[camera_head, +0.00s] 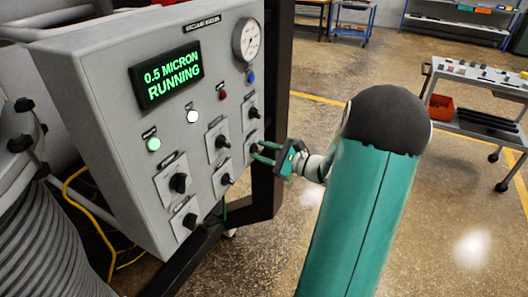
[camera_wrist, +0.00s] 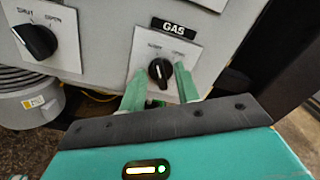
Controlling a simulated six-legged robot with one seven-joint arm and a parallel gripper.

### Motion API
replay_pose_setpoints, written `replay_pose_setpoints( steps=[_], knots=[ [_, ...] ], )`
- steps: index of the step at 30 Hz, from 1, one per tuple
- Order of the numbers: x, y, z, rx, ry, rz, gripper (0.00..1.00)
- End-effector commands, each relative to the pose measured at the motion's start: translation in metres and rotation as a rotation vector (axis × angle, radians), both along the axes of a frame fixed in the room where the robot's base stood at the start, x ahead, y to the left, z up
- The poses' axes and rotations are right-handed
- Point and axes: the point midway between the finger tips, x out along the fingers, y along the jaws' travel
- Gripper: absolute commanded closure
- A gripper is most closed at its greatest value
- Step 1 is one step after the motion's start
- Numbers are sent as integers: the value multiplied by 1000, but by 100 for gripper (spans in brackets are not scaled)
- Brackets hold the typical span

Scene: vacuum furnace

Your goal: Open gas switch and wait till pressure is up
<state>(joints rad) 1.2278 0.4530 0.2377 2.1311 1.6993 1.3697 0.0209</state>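The gas switch is a black knob (camera_wrist: 160,72) on a white plate under a black GAS label (camera_wrist: 174,26) in the wrist view. Its plate has small labels above the knob at left and right; the knob's exact setting is hard to read. My gripper (camera_wrist: 160,84) is open, with one green finger on each side of the knob; whether they touch it is unclear. In the head view my gripper (camera_head: 262,153) is at the panel's lower right edge, partly covering the switch. The display (camera_head: 166,76) reads 0.5 MICRON RUNNING. The round pressure gauge (camera_head: 247,39) has an unreadable needle.
The grey control panel (camera_head: 110,110) carries several other black knobs, one (camera_wrist: 36,41) left of the gas switch. A dark frame post (camera_head: 272,80) stands close on the right. A cart (camera_head: 480,80) stands farther right, with open floor between.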

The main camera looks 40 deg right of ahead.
Motion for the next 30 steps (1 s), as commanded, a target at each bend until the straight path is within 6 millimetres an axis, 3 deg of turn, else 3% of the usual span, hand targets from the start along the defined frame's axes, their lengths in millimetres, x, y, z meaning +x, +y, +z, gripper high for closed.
replay_pose_setpoints(
  steps=[7, 12, 30],
  knots=[
    [1, 0, 0, 0, 0, 0, 70],
    [0, 0, 0, 0, 0, 0, 100],
    [1, 0, 0, 125, 45, 1, 100]
  ],
)
